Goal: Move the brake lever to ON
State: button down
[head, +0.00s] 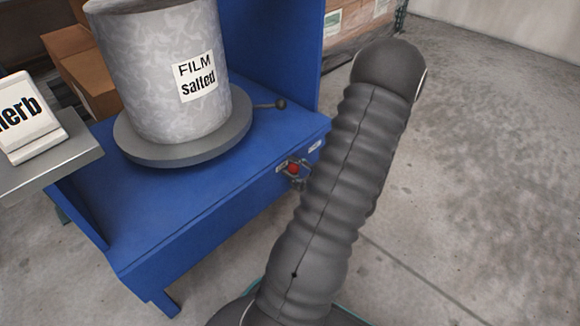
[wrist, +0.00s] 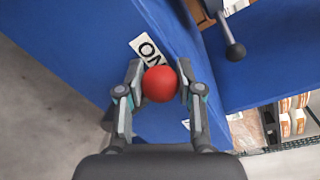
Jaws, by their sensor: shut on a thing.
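The brake lever's red ball knob (head: 293,168) is on the front of the blue stand (head: 190,245) in the head view. In the wrist view the red knob (wrist: 159,84) sits between the two fingers of my gripper (wrist: 161,76), which is shut on it. A white ON label (wrist: 148,48) lies on the blue panel just beyond the knob. In the head view a small label (head: 315,147) shows to the right of the knob, its text too small to read. The lever's shaft is hidden behind the knob.
A grey roll labelled FILM salted (head: 160,80) stands on a round turntable (head: 180,152) on the stand. A dark ball-ended rod (head: 281,103) sticks out beside it. A grey ledge (head: 75,155) with a herb sign (head: 30,120) is at left. Concrete floor is open at right.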

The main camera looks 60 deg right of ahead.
jog(key=shift+s+d+f, duration=0.1)
jog(key=shift+s+f, duration=0.05)
jog(key=shift+f, duration=0.05)
jog(key=c, duration=0.7)
grip_release()
jog(key=shift+s+d, duration=0.1)
jog(key=shift+s, duration=0.05)
jog(key=shift+r, duration=0.1)
jog(key=s, duration=0.3)
jog(key=s+a, duration=0.1)
jog(key=s, duration=0.3)
jog(key=s+a+r, duration=0.1)
jog(key=s, duration=0.3)
jog(key=shift+s, duration=0.25)
